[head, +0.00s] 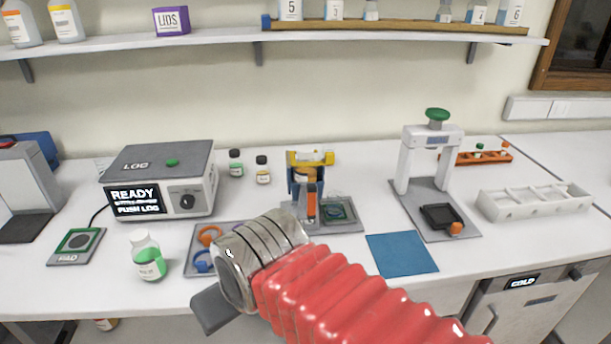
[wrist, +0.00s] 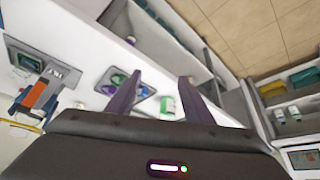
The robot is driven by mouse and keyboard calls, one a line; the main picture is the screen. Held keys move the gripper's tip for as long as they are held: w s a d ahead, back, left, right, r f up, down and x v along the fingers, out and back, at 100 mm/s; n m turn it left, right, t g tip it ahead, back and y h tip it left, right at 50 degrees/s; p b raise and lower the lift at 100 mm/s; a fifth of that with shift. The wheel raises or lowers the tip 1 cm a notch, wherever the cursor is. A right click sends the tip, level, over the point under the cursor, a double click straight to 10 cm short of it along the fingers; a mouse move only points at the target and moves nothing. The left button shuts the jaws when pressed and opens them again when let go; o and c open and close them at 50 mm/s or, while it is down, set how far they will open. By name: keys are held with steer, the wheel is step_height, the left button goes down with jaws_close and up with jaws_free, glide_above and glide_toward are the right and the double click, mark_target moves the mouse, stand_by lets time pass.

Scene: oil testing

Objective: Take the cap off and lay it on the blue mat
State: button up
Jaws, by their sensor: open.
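The blue mat (head: 402,253) lies flat and bare at the front of the bench, right of my arm. A clamp stand (head: 310,190) with a yellow top and orange lever stands behind my arm; I cannot clearly tell whether it holds a capped bottle. A white bottle (head: 147,257) with a green label stands at the left front, and shows near my right finger in the wrist view (wrist: 168,106). Two small dark-capped bottles (head: 236,163) (head: 262,170) stand at the back. My gripper (wrist: 160,76) is open and empty; in the head view its fingers are mostly hidden.
A tray with orange and blue rings (head: 208,236) lies beside my wrist. A READY-display machine (head: 160,180) stands left. A white press (head: 432,170) and a white rack (head: 534,203) stand right. A shelf (head: 400,36) runs above. Bench around the mat is clear.

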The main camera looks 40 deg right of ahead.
steer(key=shift+o, duration=1.2)
steer(key=shift+d, duration=0.15)
steer(key=w+d+r+m+g, duration=0.1)
steer(key=w+d+r+m, duration=0.3)
steer(key=d, duration=0.5)
steer(key=w+d+r+m+h, duration=0.1)
steer(key=w+d+r+m, duration=0.1)
steer(key=w+d+m, duration=0.65)
steer(key=w+d+r+m+g, duration=0.1)
steer(key=w+d+r+m, duration=0.25)
steer(key=d, duration=0.75)
steer(key=w+d+r+m, duration=0.2)
steer(key=d+r+m, duration=0.2)
steer(key=d+m, duration=0.55)
step_height(320, 180, up, 7)
steer(key=m+t, duration=0.1)
steer(key=m, duration=1)
steer(key=shift+w+a+y, duration=0.3)
steer(key=shift+w+a, duration=0.1)
steer(key=shift+w, duration=0.05)
